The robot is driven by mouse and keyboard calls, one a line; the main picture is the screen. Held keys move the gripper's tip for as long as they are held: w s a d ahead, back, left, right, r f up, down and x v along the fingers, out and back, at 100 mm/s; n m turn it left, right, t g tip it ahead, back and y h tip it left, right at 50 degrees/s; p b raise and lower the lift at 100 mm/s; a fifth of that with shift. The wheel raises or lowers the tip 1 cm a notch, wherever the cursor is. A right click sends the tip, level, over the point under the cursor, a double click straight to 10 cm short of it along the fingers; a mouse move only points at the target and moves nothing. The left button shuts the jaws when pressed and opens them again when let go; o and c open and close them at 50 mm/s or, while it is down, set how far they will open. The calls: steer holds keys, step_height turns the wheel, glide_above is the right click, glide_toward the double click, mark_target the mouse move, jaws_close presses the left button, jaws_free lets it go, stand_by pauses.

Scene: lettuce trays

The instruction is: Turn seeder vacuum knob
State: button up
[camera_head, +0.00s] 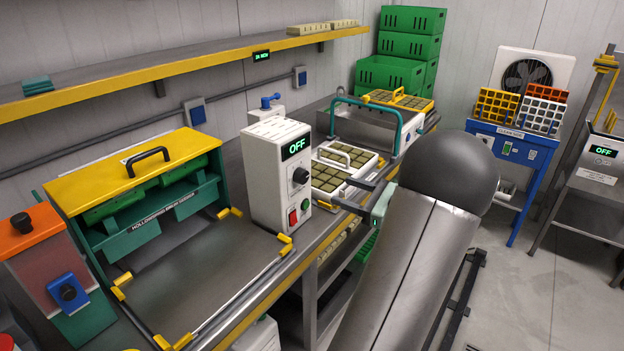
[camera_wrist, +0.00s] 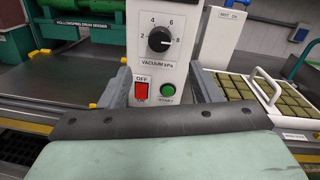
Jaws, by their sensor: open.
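The seeder's vacuum knob (camera_head: 300,176) is a round black dial on the front of the white control box (camera_head: 268,165). In the wrist view the knob (camera_wrist: 159,39) sits at the centre of a printed scale marked 2 to 8, above the words VACUUM kPa. The box's display (camera_head: 295,147) reads OFF. My gripper (camera_head: 338,192) is open and empty, in front of the box and apart from the knob. In the wrist view my gripper's dark fingers (camera_wrist: 162,84) stand apart, with the knob above and between them.
A red switch (camera_wrist: 141,90) and a green button (camera_wrist: 167,90) are below the knob. The green drum seeder (camera_head: 150,205) stands left of the box. A white tray of brown plugs (camera_head: 368,178) with a handle lies close on the right.

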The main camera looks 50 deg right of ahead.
mark_target(305, 178)
steer(key=w, duration=0.7)
steer(key=w+p, duration=0.1)
steer(key=w, duration=0.2)
steer(key=shift+w+a, duration=0.3)
steer(key=shift+a, duration=0.1)
steer(key=c, duration=1)
